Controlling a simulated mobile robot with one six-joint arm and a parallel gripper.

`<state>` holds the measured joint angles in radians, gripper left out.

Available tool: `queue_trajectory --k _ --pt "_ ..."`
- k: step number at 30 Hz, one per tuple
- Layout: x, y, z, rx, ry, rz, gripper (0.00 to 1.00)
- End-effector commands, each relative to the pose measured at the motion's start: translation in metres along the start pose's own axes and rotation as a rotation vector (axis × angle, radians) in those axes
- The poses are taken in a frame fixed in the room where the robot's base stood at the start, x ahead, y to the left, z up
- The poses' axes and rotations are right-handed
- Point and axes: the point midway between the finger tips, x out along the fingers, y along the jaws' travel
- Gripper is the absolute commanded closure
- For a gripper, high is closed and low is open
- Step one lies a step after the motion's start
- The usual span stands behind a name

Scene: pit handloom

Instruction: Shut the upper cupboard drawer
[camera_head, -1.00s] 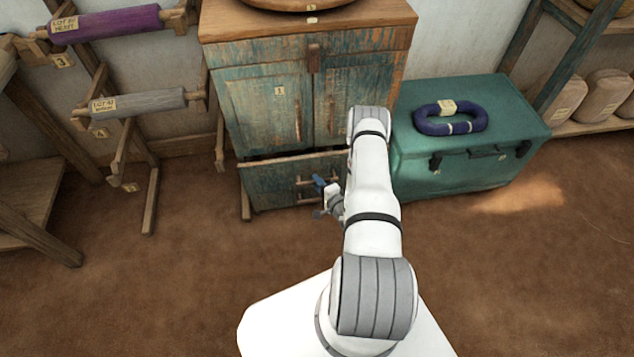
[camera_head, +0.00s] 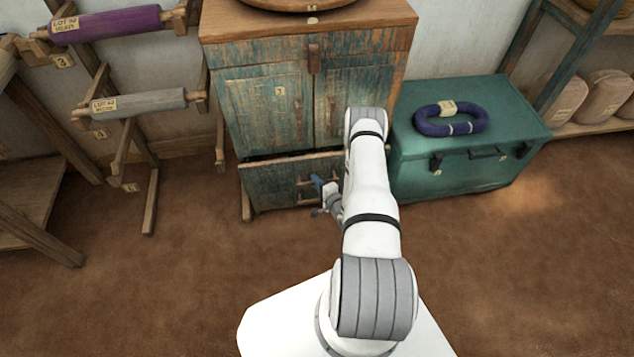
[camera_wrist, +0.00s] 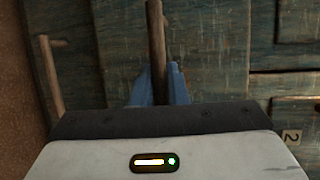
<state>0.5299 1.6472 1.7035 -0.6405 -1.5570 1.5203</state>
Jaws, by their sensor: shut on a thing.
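The cupboard (camera_head: 265,110) is worn blue-green wood with two doors above low drawer fronts. The upper drawer (camera_head: 270,178) stands out a little, with a dark gap along its top edge. Its bar handle (camera_wrist: 156,45) runs between the blue fingers of my gripper (camera_wrist: 158,85) in the wrist view. My gripper (camera_head: 318,186) is shut on this handle, in front of the drawer. A second bar handle (camera_wrist: 50,80) shows lower on the cupboard front, apart from the fingers. My arm hides the right end of the drawer.
A teal chest (camera_head: 465,160) with a dark blue coil (camera_head: 450,120) on it stands close on the right. A wooden rack with purple (camera_head: 105,24) and grey (camera_head: 140,102) rolls stands on the left. The brown floor (camera_head: 170,290) in front is clear.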

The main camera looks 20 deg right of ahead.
Motion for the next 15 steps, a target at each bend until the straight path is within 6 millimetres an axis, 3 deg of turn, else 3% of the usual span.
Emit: queue_trajectory --k 4,12,15 --pt "0.003 0.001 -0.002 -0.001 0.000 0.000 1.00" --pt "0.037 -0.005 -0.016 -0.002 0.001 -0.002 1.00" --pt "0.039 -0.008 -0.017 0.000 0.002 -0.001 1.00"
